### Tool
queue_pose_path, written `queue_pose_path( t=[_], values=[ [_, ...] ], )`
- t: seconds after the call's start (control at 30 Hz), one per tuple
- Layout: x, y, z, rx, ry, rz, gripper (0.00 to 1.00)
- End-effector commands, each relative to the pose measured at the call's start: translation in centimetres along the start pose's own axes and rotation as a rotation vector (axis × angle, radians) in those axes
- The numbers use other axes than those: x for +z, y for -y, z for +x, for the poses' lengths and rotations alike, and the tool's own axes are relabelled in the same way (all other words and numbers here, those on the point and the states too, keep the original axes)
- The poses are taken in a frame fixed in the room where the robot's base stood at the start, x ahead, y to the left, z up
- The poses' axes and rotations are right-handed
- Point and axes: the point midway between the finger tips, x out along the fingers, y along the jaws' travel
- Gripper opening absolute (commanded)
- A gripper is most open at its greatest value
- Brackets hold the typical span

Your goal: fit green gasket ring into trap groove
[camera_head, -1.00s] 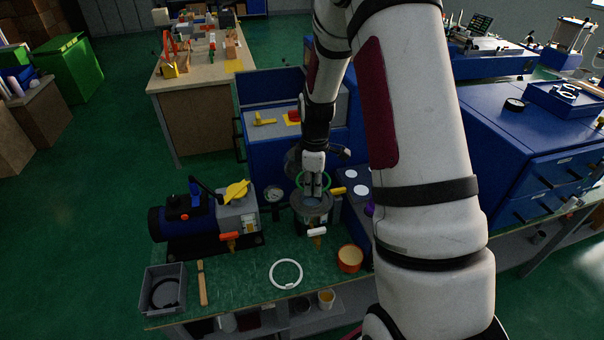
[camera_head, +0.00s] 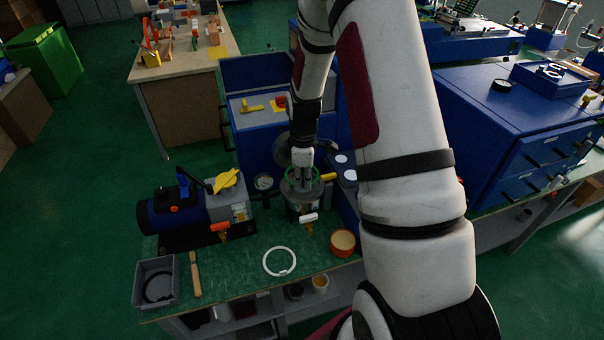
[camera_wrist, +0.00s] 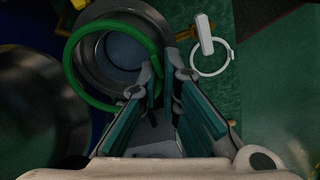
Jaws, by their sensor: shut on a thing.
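The green gasket ring (camera_wrist: 71,66) is in my gripper (camera_wrist: 160,75), pinched at one side of the ring between the fingertips. In the wrist view the ring hangs over the round grey trap (camera_wrist: 92,45), shifted to the left of the trap's opening. In the head view the green ring (camera_head: 288,176) shows at the top of the trap (camera_head: 305,192), below my gripper (camera_head: 301,172). I cannot tell whether the ring touches the trap rim. The groove itself is not clearly visible.
A blue pump (camera_head: 180,208) stands left of the trap. A white ring (camera_head: 279,262), an orange-rimmed cup (camera_head: 343,242), a wooden-handled tool (camera_head: 195,274) and a grey bin (camera_head: 157,283) are on the green bench. A dark round lid (camera_head: 293,150) stands behind the trap.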

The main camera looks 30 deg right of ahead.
Motion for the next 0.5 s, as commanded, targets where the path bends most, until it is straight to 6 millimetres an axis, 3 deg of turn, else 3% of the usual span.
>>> queue_pose_path(
  t=[0.2, 0.5],
  values=[
    [0.0, 0.0, 1.6, -0.001, 0.0, 0.0, 0.0],
    [0.0, 0.0, 2.3, 0.0, 0.0, 0.0, 0.0]
  ],
)
